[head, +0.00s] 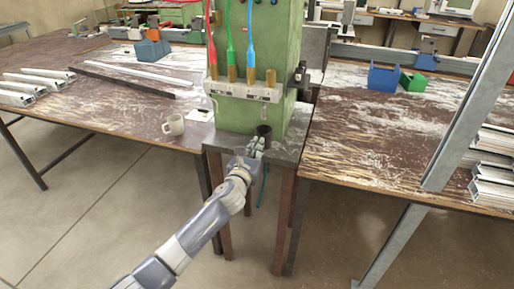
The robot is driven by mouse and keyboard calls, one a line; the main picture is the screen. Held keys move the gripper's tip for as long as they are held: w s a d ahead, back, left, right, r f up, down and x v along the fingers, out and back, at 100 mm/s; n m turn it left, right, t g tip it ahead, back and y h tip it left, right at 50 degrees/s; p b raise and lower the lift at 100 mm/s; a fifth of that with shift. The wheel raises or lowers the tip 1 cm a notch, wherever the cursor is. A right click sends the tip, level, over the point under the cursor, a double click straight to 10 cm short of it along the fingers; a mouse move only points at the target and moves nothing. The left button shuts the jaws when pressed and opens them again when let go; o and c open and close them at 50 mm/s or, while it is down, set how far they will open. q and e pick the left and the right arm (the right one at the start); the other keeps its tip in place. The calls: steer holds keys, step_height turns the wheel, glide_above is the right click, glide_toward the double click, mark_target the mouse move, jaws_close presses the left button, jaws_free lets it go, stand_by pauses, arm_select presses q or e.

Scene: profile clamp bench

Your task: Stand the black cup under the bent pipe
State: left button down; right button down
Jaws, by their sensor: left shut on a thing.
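The black cup (264,130) is upright at the front of the small grey-topped stand, close against the front of the green machine. My left gripper (256,147) reaches it from the front and is shut on it; the fingers hide part of its lower side. I cannot tell whether the cup's base touches the stand top. I cannot clearly make out a bent pipe; a dark fitting (300,77) sticks out at the machine's right side, above and to the right of the cup. My right gripper is not in view.
The green machine (262,50) carries red, green and blue hoses on a grey block (240,91). Blue (384,77) and green (413,82) boxes stand on the right bench. A metal post crosses the right side.

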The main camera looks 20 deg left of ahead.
arm_select(q)
steer(key=shift+f, duration=0.25)
steer(key=c, duration=1.7)
jaws_free()
steer(key=shift+s+a+p, duration=0.15)
steer(key=shift+s+p, duration=1.5)
steer(key=shift+s, duration=3.35)
